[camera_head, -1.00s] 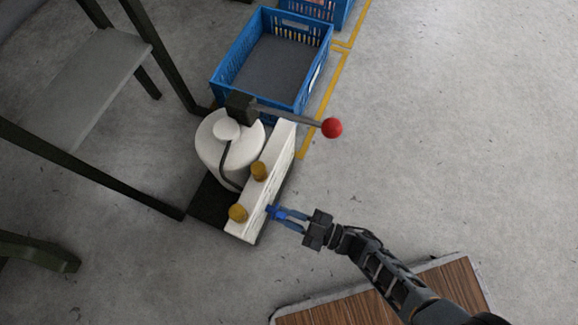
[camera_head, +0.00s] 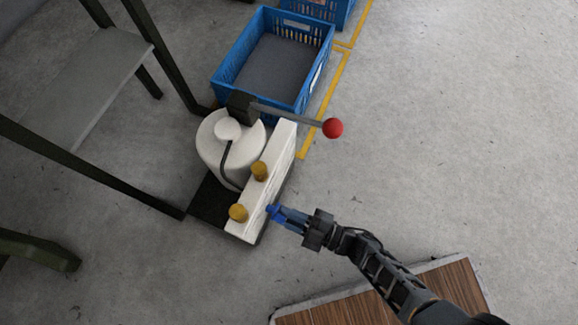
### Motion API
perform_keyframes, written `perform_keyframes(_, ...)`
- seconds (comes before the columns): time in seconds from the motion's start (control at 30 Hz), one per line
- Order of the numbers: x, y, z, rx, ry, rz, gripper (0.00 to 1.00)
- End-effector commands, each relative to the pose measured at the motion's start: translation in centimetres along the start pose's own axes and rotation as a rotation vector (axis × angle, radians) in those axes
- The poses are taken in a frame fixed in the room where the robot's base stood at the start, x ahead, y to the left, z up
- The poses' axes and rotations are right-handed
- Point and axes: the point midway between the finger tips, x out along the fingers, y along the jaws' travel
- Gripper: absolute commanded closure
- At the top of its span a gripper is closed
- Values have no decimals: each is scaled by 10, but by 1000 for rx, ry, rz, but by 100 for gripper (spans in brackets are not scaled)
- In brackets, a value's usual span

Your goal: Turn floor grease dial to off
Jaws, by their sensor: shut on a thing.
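The floor grease unit is a white round pot (camera_head: 212,150) with a white upright panel (camera_head: 262,203) on a dark base. A blue dial (camera_head: 273,211) sits on the panel's right face, low down. My gripper (camera_head: 280,214) reaches in from the lower right and its blue fingers are shut on the dial. The fingers cover most of the dial, so its pointer and markings cannot be read.
A lever with a red ball (camera_head: 333,128) juts right above the panel. A blue crate (camera_head: 222,84) stands behind. A dark metal frame stands at left. Floor at right is clear.

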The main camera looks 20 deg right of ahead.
Motion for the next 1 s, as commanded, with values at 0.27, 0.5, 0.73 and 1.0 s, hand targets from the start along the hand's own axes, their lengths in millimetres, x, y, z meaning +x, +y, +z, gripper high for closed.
perform_keyframes(0.27,5,1,-1,-4,8,-3,76)
perform_keyframes(0.5,4,1,-1,-2,6,-1,55)
perform_keyframes(0.73,2,1,-1,0,3,-1,55)
perform_keyframes(1.0,-27,0,-1,1,1,-1,55)
